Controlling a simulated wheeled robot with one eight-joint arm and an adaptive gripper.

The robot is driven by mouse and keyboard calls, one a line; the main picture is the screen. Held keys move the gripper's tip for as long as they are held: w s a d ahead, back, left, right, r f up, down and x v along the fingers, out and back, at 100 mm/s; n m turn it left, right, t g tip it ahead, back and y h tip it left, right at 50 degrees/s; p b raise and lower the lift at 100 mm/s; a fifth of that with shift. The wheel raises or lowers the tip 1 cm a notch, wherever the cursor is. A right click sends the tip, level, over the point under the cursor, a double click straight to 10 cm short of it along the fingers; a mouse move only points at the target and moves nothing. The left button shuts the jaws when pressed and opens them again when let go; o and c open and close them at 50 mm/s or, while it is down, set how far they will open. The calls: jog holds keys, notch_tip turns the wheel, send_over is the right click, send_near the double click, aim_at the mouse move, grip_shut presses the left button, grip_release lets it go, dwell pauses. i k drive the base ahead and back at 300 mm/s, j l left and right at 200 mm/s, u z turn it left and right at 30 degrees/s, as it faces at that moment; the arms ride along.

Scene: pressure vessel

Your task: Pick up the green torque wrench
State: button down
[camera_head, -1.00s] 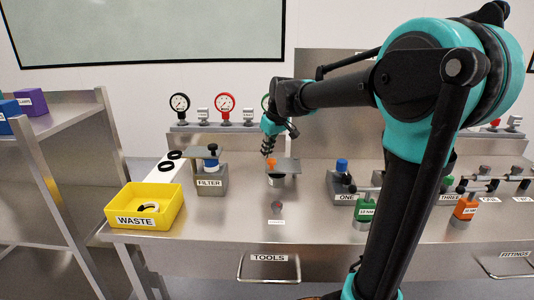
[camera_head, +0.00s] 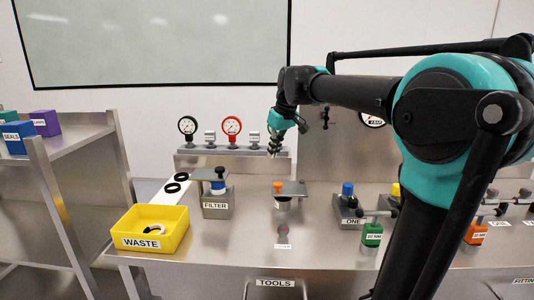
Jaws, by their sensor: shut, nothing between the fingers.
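The green torque wrench (camera_head: 372,235) stands on the steel bench right of centre, close to my arm. It shows as a green block with a small white label, and a grey bar runs at its top. My arm hides part of the area to its right. My gripper (camera_head: 274,150) is shut and empty. It hangs fingers down in front of the gauge rail, up and to the left of the wrench and well apart from it.
An orange labelled tool (camera_head: 475,233) stands right of my arm. The ONE fixture (camera_head: 350,208) with a blue knob is just behind the green wrench. A clamp stand (camera_head: 290,190), FILTER block (camera_head: 216,205) and yellow WASTE bin (camera_head: 150,232) stand to the left. Gauges (camera_head: 232,127) line the back.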

aim_at(373, 233)
jog(key=k, duration=0.95)
